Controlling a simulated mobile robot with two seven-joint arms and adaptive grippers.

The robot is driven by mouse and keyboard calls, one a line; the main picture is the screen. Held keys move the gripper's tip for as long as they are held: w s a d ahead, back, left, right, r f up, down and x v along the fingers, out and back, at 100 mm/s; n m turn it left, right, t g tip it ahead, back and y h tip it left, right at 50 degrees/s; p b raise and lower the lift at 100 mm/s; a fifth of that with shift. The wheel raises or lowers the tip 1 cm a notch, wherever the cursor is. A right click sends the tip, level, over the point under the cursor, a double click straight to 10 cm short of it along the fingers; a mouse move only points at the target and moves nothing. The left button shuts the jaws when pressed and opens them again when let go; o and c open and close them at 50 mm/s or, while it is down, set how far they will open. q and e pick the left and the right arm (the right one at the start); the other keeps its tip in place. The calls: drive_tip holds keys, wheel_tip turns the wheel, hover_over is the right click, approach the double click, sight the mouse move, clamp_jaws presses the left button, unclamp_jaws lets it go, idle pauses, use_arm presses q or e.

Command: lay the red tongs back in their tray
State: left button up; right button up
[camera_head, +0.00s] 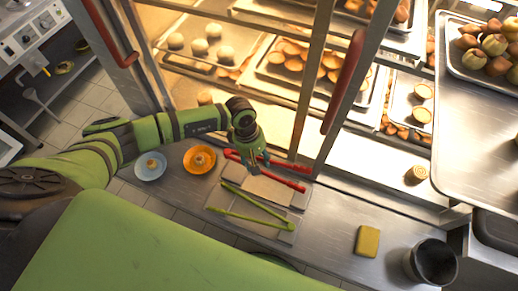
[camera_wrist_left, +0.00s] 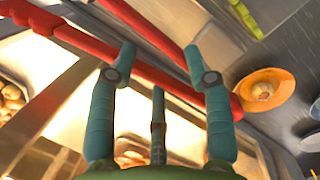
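The red tongs (camera_head: 286,182) lie open in a V on the steel counter, hinge end toward the orange plate. They also cross the left wrist view (camera_wrist_left: 85,42). My left gripper (camera_head: 254,164) is just above them, its fingers pointing down. In the left wrist view its fingers (camera_wrist_left: 158,58) are spread, with a red arm of the tongs crossing behind the gap; I see no grip on it. A shallow grey tray (camera_head: 284,236) holds green tongs (camera_head: 248,205) and a tan sheet (camera_head: 266,190). Part of the red tongs is hidden by the gripper. My right gripper is not seen.
An orange plate (camera_head: 199,159) and a pale blue plate (camera_head: 150,167) stand left of the tongs. A yellow sponge (camera_head: 367,241) and a dark pot (camera_head: 432,262) are to the right. A lit cabinet with red handles (camera_head: 345,80) rises close behind.

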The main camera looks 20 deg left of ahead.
use_arm(q)
wheel_tip(320, 180, down, 6)
drive_tip(key=b, duration=0.4)
drive_tip(key=shift+s+d+r, duration=0.1)
drive_tip(key=shift+r, duration=0.1)
wheel_tip(320, 180, down, 3)
drive_tip(key=b, duration=0.3)
drive_tip(key=shift+r, duration=0.1)
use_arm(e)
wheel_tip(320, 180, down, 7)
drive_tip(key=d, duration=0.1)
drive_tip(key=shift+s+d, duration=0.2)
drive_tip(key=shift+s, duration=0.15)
use_arm(q)
drive_tip(key=o, duration=0.6)
drive_tip(key=shift+c, duration=0.2)
drive_tip(key=shift+o, duration=0.5)
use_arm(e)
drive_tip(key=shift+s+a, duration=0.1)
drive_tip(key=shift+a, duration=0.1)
